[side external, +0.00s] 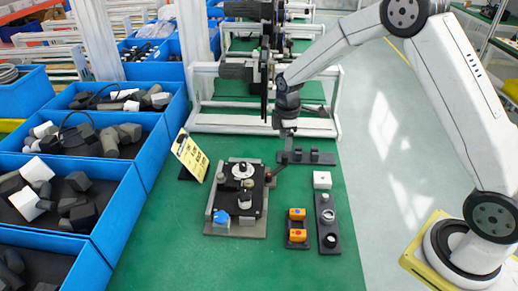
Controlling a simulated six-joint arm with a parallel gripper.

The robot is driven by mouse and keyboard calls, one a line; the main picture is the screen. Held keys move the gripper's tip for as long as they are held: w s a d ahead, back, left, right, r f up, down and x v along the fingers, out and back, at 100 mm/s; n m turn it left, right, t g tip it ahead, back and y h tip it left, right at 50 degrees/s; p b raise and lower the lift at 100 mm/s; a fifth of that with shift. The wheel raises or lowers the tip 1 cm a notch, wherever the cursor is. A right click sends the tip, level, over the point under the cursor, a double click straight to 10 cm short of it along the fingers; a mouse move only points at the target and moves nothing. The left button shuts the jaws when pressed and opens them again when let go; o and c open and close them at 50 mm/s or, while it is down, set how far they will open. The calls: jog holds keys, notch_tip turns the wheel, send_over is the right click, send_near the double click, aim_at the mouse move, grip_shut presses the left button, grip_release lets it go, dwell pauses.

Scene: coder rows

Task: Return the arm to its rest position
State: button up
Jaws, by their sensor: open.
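My arm reaches in from the right, bent at the elbow, from its yellow-edged base. My gripper (287,128) hangs at the end of the wrist, above the far part of the green work surface (160,245). It is small and dark here; I see nothing held in it. Below and in front of it is a dark plate fixture (238,196) with round white and grey parts on top and a blue piece at its front left corner.
A yellow sign (190,156) stands left of the fixture. To its right are a holder with orange parts (297,228), a dark strip with round parts (327,222) and a white block (322,180). Blue bins (130,190) line the left. A white frame (210,122) stands behind.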

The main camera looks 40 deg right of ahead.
jog(key=shift+r, duration=0.45)
jog(key=shift+s, duration=0.15)
jog(key=shift+s+a+r, duration=0.1)
jog(key=shift+s+r, duration=0.05)
jog(key=s+a+r+m+t, duration=0.1)
jog(key=s+a+r+m, duration=0.1)
jog(key=s+m, duration=0.4)
jog(key=s+a+r+m+t, duration=0.1)
jog(key=s+m, duration=0.5)
jog(key=s, duration=0.8)
jog(key=shift+s+a+r+t, duration=0.2)
jog(key=shift+a+r+t, duration=0.1)
jog(key=shift+a+r, duration=0.3)
